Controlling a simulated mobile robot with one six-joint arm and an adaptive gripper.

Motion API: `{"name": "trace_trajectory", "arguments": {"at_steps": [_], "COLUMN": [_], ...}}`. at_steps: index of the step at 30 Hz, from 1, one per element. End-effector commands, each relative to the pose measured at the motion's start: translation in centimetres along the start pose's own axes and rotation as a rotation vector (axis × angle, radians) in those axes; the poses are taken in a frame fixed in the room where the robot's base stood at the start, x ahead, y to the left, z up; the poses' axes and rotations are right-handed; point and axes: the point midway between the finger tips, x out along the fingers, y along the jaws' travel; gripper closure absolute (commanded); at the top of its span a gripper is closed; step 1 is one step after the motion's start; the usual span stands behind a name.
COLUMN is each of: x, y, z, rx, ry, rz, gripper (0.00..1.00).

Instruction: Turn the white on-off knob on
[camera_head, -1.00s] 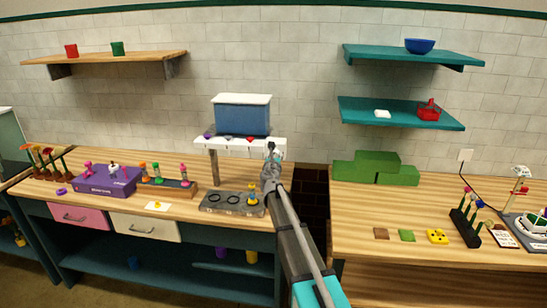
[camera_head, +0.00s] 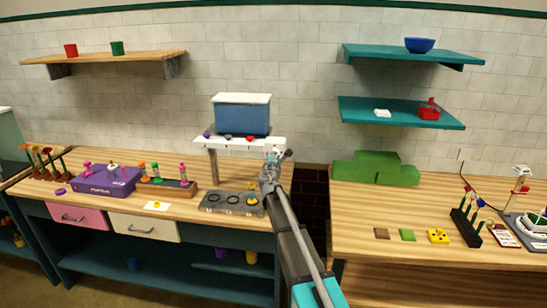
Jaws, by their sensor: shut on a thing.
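The white ledge (camera_head: 216,145) below the blue box with a white lid carries a row of small knobs along its front. A purple knob (camera_head: 207,134), a grey knob (camera_head: 228,137) and a red knob (camera_head: 250,138) show on it. My gripper (camera_head: 278,152) is at the right end of this row, shut on the white on-off knob. The fingers hide most of the knob, so its exact angle cannot be told. The gripper looks turned, with its tip leaning to the right.
The blue box (camera_head: 242,118) stands just behind the knobs. A grey plate with dark rings (camera_head: 217,202) lies below on the left counter. Green blocks (camera_head: 376,170) stand on the right counter. A dark gap (camera_head: 311,200) separates the counters.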

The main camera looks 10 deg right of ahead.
Motion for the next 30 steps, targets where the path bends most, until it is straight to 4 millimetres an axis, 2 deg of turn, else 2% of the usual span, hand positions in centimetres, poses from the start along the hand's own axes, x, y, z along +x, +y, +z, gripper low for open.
{"name": "trace_trajectory", "arguments": {"at_steps": [18,30], "x": [0.05,0.04], "y": [-0.01,0.00], "z": [-0.15,-0.21], "rx": [0.554,0.729], "ry": [-0.040,-0.051], "rz": [-0.006,-0.008], "gripper": [0.96,0.96]}}
